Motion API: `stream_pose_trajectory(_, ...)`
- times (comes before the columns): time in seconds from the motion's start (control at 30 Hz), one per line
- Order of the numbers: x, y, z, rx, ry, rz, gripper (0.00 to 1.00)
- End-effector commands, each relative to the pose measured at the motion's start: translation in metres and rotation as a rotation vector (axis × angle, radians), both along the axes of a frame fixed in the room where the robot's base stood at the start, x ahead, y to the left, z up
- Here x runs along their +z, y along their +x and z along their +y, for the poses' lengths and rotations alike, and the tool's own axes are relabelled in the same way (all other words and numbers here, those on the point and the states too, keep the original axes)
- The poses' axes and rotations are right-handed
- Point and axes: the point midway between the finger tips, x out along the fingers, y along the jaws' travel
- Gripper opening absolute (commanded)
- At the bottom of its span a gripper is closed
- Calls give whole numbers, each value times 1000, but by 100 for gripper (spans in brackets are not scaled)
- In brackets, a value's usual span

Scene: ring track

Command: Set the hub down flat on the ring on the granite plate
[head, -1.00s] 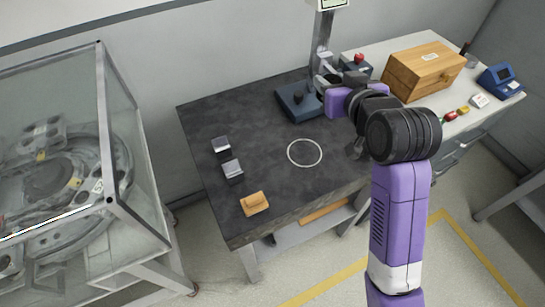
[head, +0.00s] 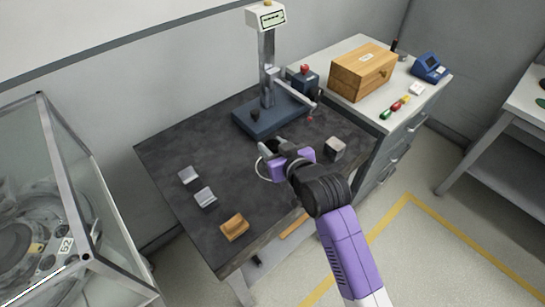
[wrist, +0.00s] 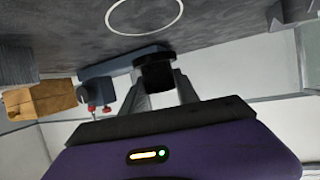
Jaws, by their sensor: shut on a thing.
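My gripper (head: 272,149) is over the granite plate (head: 165,150), at the ring, in the head view. In the wrist view my gripper (wrist: 158,92) is shut on the hub (wrist: 156,74), a dark round piece with a wider rim at its far end. The white ring (wrist: 145,15) lies on the granite beyond the hub in the wrist view, and the two look apart. In the head view only the left arc of the ring (head: 260,171) shows; my gripper hides the rest. I cannot tell the hub's exact height or tilt.
A grey block (head: 335,148) sits to the right. Two metal blocks (head: 205,197) and a tan block (head: 234,227) lie at left and front. A wooden box (head: 363,72) stands on the side cabinet.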

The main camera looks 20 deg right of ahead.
Motion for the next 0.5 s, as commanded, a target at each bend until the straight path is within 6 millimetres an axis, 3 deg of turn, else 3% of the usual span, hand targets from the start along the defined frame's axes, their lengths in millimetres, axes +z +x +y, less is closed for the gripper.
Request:
stream_pose_trajectory(0.13, -6, 1, 0, 0, 0, -6, 0)
stream_pose_trajectory(0.5, -46, 1, 0, -1, -1, -6, 0)
